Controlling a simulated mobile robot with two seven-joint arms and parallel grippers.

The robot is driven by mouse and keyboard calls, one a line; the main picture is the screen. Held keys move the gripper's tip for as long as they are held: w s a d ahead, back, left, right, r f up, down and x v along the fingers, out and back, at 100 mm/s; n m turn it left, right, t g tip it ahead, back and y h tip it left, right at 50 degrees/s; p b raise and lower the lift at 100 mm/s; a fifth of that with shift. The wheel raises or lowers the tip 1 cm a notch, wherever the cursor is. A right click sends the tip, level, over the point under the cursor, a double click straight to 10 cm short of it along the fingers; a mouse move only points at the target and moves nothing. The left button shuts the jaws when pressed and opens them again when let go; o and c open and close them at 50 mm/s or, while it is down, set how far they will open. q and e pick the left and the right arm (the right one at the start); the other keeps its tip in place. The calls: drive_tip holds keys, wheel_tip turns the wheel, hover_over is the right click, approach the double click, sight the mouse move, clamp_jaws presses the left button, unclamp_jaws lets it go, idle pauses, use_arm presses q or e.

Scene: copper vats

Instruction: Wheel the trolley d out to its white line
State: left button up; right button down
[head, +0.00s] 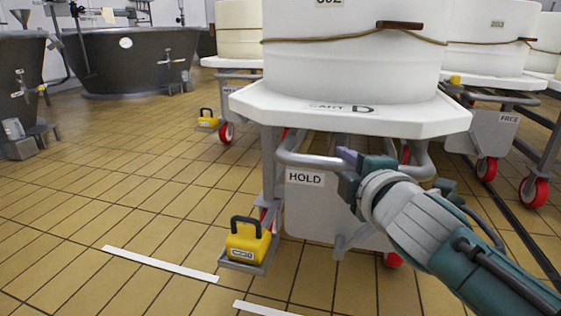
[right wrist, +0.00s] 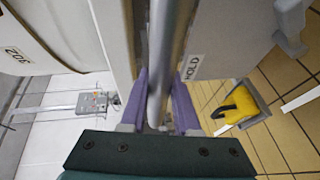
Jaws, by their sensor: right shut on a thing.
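Trolley d (head: 350,108), with a white top marked "CART D", stands in the middle of the head view and bears a large white tub (head: 340,65). A "HOLD" plate hangs under its top. My right gripper (head: 346,158) is shut on the trolley's grey handle bar (head: 305,160). In the right wrist view the bar (right wrist: 159,60) runs between the purple fingers. White line pieces (head: 160,263) lie on the floor in front of the trolley, with a gap between them. My left gripper is not in view.
A yellow weight (head: 248,240) sits on a low tray at the trolley's front left. Another trolley (head: 490,85) with a "FREE" plate stands at right, and one more is behind at left. Dark vats (head: 130,60) stand at the back left.

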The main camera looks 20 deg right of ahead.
drive_tip(key=shift+d+f, duration=0.15)
drive_tip(key=shift+f, duration=0.35)
drive_tip(key=c, duration=0.9)
unclamp_jaws()
drive_tip(key=shift+w, duration=0.1)
drive_tip(key=shift+o, duration=1.2)
drive_tip(key=shift+s+a+r, duration=0.1)
drive_tip(key=shift+s+a, duration=0.1)
drive_tip(key=shift+s, duration=0.15)
drive_tip(key=shift+r, duration=0.15)
drive_tip(key=shift+r+p, duration=0.15)
drive_tip(key=shift+p, duration=0.2)
drive_tip(key=p+v, duration=0.4)
drive_tip(key=v, duration=0.6)
drive_tip(key=shift+f, duration=0.2)
drive_tip(key=shift+d, duration=0.1)
